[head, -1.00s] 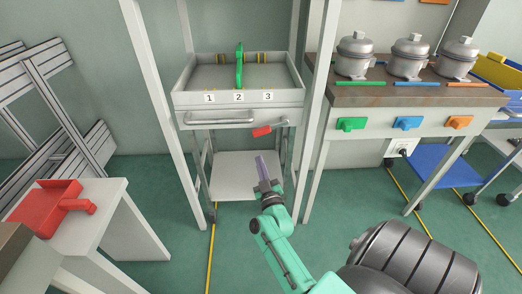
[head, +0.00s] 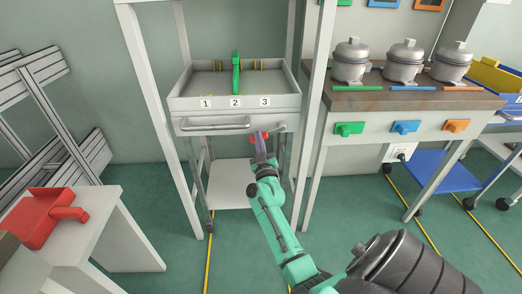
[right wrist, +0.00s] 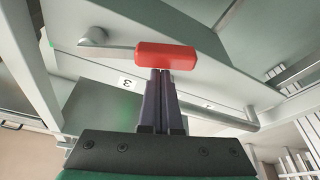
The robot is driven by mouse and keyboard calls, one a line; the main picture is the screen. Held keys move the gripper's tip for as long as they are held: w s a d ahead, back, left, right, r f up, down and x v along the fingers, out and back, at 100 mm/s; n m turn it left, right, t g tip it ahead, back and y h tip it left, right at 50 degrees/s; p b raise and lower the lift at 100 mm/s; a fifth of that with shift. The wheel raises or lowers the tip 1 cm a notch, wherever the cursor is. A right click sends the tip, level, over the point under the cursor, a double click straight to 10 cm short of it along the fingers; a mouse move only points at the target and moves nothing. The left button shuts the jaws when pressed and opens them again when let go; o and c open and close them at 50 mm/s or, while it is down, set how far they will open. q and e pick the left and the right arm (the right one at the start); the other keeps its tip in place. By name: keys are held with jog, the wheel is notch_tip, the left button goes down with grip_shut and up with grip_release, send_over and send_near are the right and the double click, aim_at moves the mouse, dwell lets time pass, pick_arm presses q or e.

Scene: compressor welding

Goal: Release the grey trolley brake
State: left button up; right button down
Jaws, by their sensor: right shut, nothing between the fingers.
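The grey trolley (head: 228,192) stands inside a white frame, with a tray on top marked 1, 2 and 3. Its brake lever has a red grip (right wrist: 166,56) on a grey arm (right wrist: 112,51) that runs to a round pivot at the left in the right wrist view. In the head view the red grip is mostly hidden behind my right gripper (head: 260,142). My right gripper is shut and empty, its fingertips (right wrist: 162,73) right at the underside of the red grip; I cannot tell whether they touch. My left gripper is not in view.
A bar handle (head: 215,126) crosses the trolley front, left of the lever. White frame posts (head: 315,120) stand on both sides. A bench (head: 350,96) with metal pots is at the right. A white table with a red object (head: 45,218) is at the left.

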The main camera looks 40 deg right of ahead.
jog(key=shift+w+d+r, duration=0.15)
jog(key=shift+w+d, duration=0.05)
jog(key=shift+w, duration=0.1)
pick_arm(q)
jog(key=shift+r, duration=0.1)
pick_arm(e)
jog(key=shift+n, duration=0.4)
jog(key=shift+f, duration=0.3)
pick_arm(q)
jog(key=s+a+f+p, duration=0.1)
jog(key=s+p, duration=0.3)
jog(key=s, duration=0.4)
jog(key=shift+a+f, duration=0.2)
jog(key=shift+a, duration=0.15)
pick_arm(e)
jog(key=s+d+f+n+g+y, duration=0.1)
jog(key=s+d+f+n+y, duration=0.3)
jog(key=n, duration=1.2)
jog(key=shift+s+d+f+g+y, duration=0.15)
jog(key=shift+d+f+g+y, duration=0.4)
jog(key=shift+f, duration=0.85)
jog(key=shift+d, duration=0.3)
